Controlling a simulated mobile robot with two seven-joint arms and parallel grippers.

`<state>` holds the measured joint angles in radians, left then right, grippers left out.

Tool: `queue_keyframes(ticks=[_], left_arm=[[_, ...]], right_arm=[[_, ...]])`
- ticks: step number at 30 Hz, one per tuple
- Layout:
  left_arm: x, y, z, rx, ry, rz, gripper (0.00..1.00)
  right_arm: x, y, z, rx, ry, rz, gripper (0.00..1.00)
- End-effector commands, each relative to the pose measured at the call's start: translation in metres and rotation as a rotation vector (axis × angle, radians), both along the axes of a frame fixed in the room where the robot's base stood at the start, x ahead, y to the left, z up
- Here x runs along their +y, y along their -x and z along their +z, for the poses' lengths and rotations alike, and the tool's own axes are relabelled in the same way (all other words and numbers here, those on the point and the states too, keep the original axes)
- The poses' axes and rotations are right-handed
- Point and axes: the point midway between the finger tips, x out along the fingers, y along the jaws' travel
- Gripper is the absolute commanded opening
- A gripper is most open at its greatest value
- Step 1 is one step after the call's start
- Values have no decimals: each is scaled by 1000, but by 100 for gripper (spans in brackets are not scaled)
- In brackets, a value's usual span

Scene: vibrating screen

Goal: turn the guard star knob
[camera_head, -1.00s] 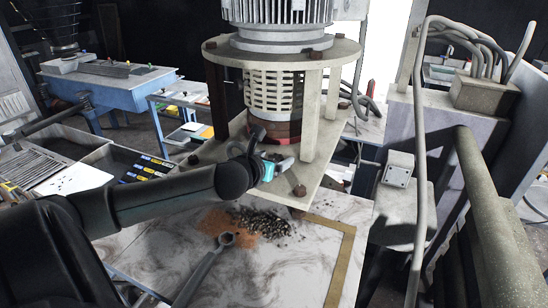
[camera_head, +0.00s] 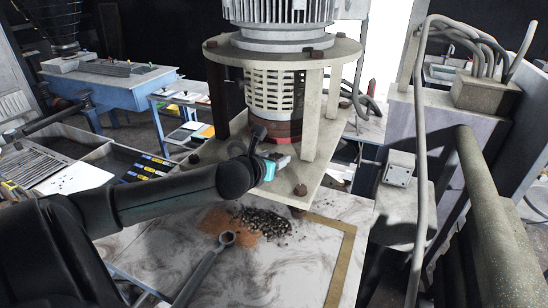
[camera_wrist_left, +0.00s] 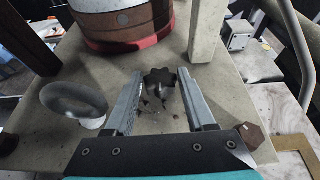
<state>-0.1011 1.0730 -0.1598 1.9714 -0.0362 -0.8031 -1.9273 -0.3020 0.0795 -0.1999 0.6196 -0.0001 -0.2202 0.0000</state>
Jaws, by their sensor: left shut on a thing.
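The guard star knob (camera_wrist_left: 160,78) is a dark, lobed knob at the middle of the left wrist view, low on the pale plate in front of the round guard. My left gripper (camera_wrist_left: 160,82) has one finger on each side of it and is shut on it. In the head view my left gripper (camera_head: 281,161) reaches in from the left to the plate's front, below the perforated guard (camera_head: 273,92); the knob cannot be made out there. My right gripper is not in view.
Pale posts (camera_head: 313,115) stand close around the guard. Hex bolts (camera_wrist_left: 250,135) and a grey oval part (camera_wrist_left: 73,98) sit on the plate near the fingers. A spoon-like tool (camera_head: 210,262) and dark granules (camera_head: 265,222) lie on the marbled surface below.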

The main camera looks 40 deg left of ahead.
Motion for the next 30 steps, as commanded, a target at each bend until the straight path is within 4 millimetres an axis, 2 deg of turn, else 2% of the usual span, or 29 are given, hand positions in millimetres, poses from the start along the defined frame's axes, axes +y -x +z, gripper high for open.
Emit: queue_keyframes(ticks=[11,30], left_arm=[[-4,-3,3,-6,5,176,0],[-10,-10,2,-6,5,778,0]], right_arm=[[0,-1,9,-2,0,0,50],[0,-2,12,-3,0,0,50]])
